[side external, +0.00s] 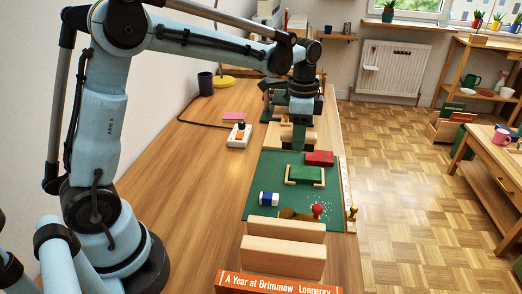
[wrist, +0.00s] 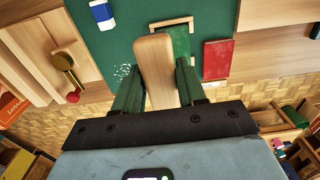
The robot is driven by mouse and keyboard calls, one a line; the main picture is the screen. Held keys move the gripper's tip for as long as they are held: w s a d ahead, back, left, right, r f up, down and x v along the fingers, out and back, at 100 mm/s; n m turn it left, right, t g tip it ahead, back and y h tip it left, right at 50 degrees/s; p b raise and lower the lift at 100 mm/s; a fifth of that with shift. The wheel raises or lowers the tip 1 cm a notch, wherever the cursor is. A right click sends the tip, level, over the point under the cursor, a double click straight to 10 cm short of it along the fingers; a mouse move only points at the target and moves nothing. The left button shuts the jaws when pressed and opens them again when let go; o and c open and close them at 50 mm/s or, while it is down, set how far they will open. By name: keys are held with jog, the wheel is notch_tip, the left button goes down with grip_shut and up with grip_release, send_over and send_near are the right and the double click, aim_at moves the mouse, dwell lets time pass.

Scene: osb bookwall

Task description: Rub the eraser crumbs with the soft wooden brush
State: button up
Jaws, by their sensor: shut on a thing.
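My gripper (wrist: 160,80) has its green fingers closed on both sides of a pale wooden piece with a rounded end, the soft wooden brush (wrist: 154,58). The bristles cannot be made out. In the side view my gripper (side external: 298,146) points down above the far part of the green mat (side external: 262,172), and the brush is hard to make out there. The white eraser crumbs (side external: 322,204) lie scattered at the mat's near right; in the wrist view the crumbs (wrist: 122,71) show left of the brush, apart from it.
A blue and white eraser (side external: 269,198) lies left of the crumbs. A red-knobbed object (side external: 317,209) sits close beside them. A green book (side external: 304,175) in wooden corners and a red book (side external: 319,158) lie farther back. Wooden boards (side external: 283,257) stand in front.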

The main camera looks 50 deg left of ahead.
jog(key=w+d+f, duration=0.1)
jog(key=d+f, duration=0.2)
jog(key=d, duration=0.4)
jog(key=shift+w+d+f, duration=0.1)
jog(key=shift+d+f, duration=0.05)
jog(key=shift+f, duration=3.65)
jog(key=shift+s+d+f, duration=0.2)
jog(key=shift+s+d, duration=0.3)
jog(key=shift+c, duration=0.4)
jog(key=shift+s+d, duration=2.15)
jog(key=shift+w+a, duration=2.7)
jog(key=shift+a, duration=0.05)
jog(key=shift+w+d, duration=0.4)
jog(key=shift+d, duration=0.3)
jog(key=shift+s+d, duration=2.65)
jog(key=shift+s, duration=0.1)
jog(key=shift+w+a, duration=2.7)
jog(key=shift+a, duration=0.05)
jog(key=shift+w+r, duration=0.1)
notch_tip(320, 180, up, 8)
